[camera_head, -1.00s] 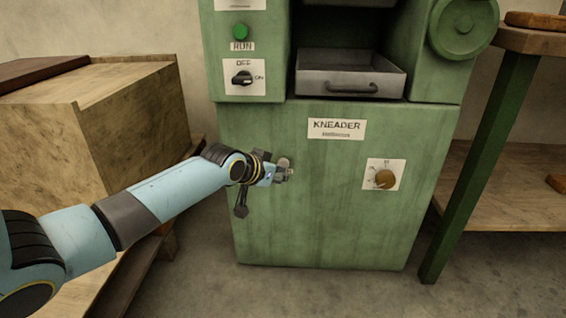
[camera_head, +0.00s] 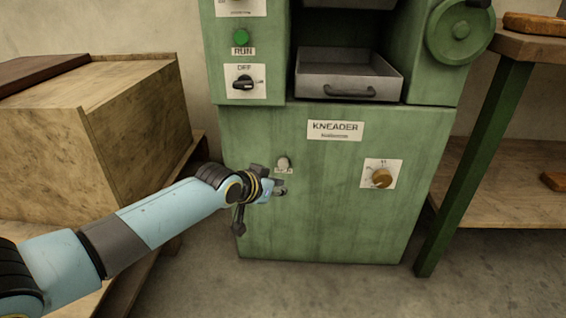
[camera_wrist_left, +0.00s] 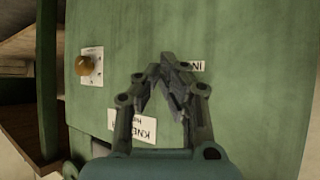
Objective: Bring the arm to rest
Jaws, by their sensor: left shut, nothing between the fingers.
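My left arm comes in from the lower left in the head view. Its left gripper (camera_head: 281,186) is shut and empty, in front of the green kneader (camera_head: 320,215), just below a small round grey button (camera_head: 284,163) on the panel. In the left wrist view the gripper's fingers (camera_wrist_left: 165,68) meet at the tips, with the kneader's green front (camera_wrist_left: 235,110) behind them. The grey button is hidden there. I cannot tell how far the fingertips are from the panel. My right gripper is not in view.
A brown dial (camera_head: 382,178) and a black OFF switch (camera_head: 244,83) sit on the kneader, with a green RUN light (camera_head: 240,38) and a metal tray (camera_head: 350,70). A wooden crate (camera_head: 140,125) stands left, a workbench (camera_head: 530,42) right. Grey floor lies in front.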

